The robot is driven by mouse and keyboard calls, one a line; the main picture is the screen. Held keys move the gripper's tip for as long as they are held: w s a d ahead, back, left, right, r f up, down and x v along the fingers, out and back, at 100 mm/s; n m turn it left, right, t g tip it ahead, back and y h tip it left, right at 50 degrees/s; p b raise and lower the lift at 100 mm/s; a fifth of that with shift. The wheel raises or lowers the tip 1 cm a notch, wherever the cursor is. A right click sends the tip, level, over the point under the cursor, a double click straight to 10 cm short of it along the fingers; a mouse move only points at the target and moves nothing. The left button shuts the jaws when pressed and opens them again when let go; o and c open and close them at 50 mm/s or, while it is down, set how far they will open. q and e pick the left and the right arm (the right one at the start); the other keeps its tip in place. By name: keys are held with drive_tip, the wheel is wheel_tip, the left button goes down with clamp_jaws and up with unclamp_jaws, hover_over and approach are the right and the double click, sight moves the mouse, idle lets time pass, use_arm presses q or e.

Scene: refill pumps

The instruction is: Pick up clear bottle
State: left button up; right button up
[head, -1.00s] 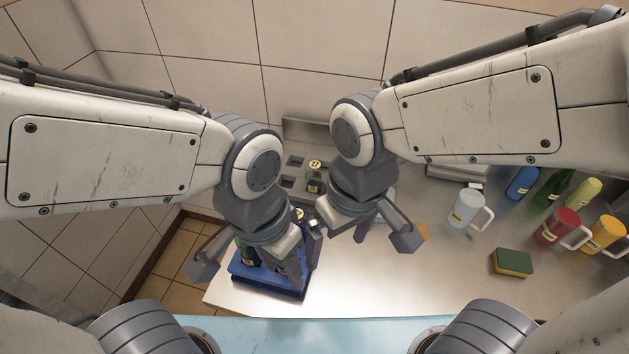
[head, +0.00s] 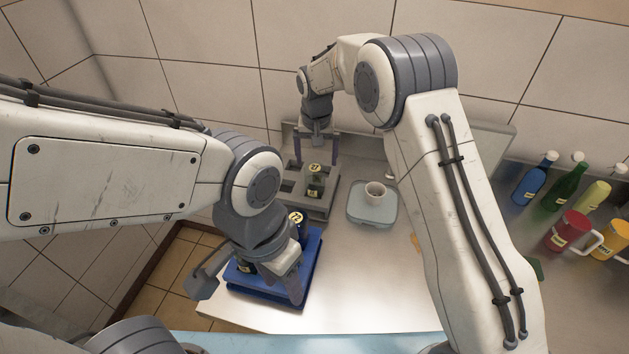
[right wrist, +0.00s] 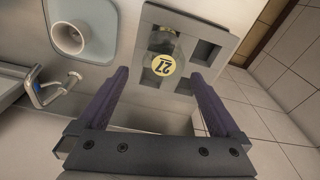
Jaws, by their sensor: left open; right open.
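The bottle also shows in the right wrist view (right wrist: 157,44), seen from above. My right gripper (head: 315,160) is open and empty at the back of the rack. In the right wrist view its fingers (right wrist: 160,74) point toward the bottle, one to either side of its label, with no clear contact. My left gripper (head: 249,288) is open over the blue tray, its fingers spread apart; part of the tray is hidden beneath it.
The blue tray (head: 312,262) holds a dark bottle (head: 297,220) with a yellow-topped label. A small white cup (head: 375,190) sits on a grey pad (head: 371,214). The wall is close behind.

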sight(315, 176)
drive_tip(key=shift+f, duration=0.9)
drive_tip(key=f+p, duration=0.2)
drive_tip(key=f, duration=0.1)
drive_tip(key=f+p, duration=0.1)
drive_tip(key=f, duration=0.1)
drive_tip(key=shift+s+a, duration=0.1)
drive_tip(key=shift+a, duration=0.15)
drive_tip(key=shift+f, duration=0.3)
drive_tip(key=c, duration=1.5)
wheel_tip(315, 176, up, 8)
drive_tip(key=b, duration=0.3)
wheel_tip(315, 176, up, 3)
drive_tip(key=shift+r+p, duration=0.15)
drive_tip(key=shift+p, duration=0.2)
wheel_tip(315, 176, up, 5)
drive_tip(key=p, duration=0.4)
